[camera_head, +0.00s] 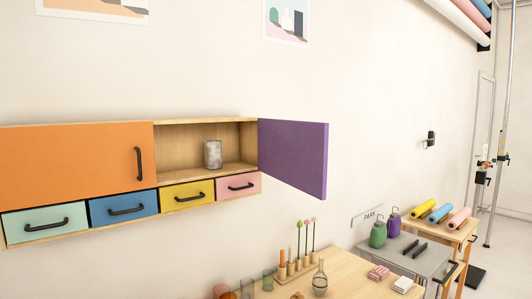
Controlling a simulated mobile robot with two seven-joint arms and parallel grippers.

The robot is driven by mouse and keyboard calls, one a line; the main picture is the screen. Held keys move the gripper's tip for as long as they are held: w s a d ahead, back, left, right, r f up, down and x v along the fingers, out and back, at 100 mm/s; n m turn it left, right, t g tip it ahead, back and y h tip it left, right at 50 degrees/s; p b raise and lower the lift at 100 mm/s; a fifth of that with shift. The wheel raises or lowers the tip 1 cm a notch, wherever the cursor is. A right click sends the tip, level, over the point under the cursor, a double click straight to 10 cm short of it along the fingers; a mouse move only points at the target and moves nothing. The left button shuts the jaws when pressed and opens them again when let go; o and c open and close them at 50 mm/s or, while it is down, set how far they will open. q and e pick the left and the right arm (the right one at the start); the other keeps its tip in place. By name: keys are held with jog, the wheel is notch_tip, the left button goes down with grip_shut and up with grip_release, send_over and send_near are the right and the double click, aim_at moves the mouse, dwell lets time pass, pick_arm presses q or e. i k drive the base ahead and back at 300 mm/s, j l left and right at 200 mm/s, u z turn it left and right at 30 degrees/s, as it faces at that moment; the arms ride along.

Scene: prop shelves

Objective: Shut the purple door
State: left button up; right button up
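The purple door (296,158) stands open on the right end of a wall cabinet (176,143). It is hinged at the cabinet's right edge and swings out to the right, away from the opening. Its handle is not visible. The open compartment behind it holds a grey cylindrical jar (213,154). Neither of my grippers shows in the head view.
An orange door (75,160) with a black handle covers the cabinet's left part. Below are closed mint, blue, yellow and pink (240,185) drawers. A wooden table (345,278) with glassware and sticks stands below right; a grey table (415,257) holds green and purple jars.

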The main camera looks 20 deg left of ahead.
aim_at(294, 153)
jog(key=i+l+u, duration=0.1)
jog(key=u, duration=0.35)
jog(key=i+l+u, duration=0.1)
jog(key=u, duration=0.35)
jog(key=i+l+u, duration=0.1)
jog(key=u, duration=0.35)
jog(key=i+l+u, duration=0.1)
jog(key=l+u, duration=0.2)
jog(key=l, duration=0.2)
jog(key=l+u, duration=0.3)
jog(key=l, duration=0.25)
jog(key=i+l+u, duration=0.1)
jog(key=l, duration=1)
